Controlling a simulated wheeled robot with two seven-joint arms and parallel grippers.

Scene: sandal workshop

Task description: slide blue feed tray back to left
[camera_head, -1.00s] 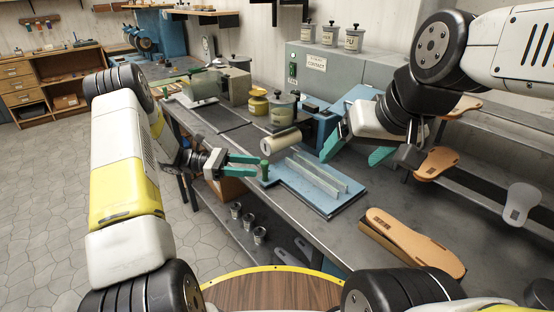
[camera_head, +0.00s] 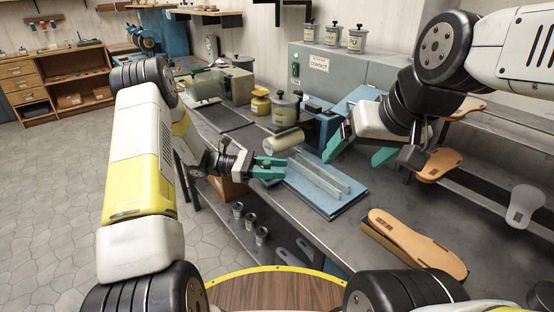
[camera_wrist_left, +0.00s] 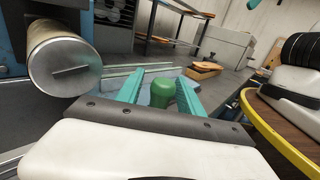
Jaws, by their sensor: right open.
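The blue feed tray (camera_head: 342,205) lies on the grey bench, with two parallel pale rails (camera_head: 320,178) on it. A green knob (camera_wrist_left: 162,93) stands at the tray's left end. My left gripper (camera_head: 287,168) is at this end with its teal fingers on either side of the knob. In the left wrist view the fingers look open, with narrow gaps beside the knob. My right gripper (camera_head: 358,158) is open and empty above the bench, behind and to the right of the tray.
A pale roller (camera_head: 283,141) is close behind my left gripper and also shows in the left wrist view (camera_wrist_left: 65,65). A grey pot (camera_head: 286,108) and a yellow tin (camera_head: 261,102) stand behind it. Tan soles (camera_head: 415,243) lie right of the tray.

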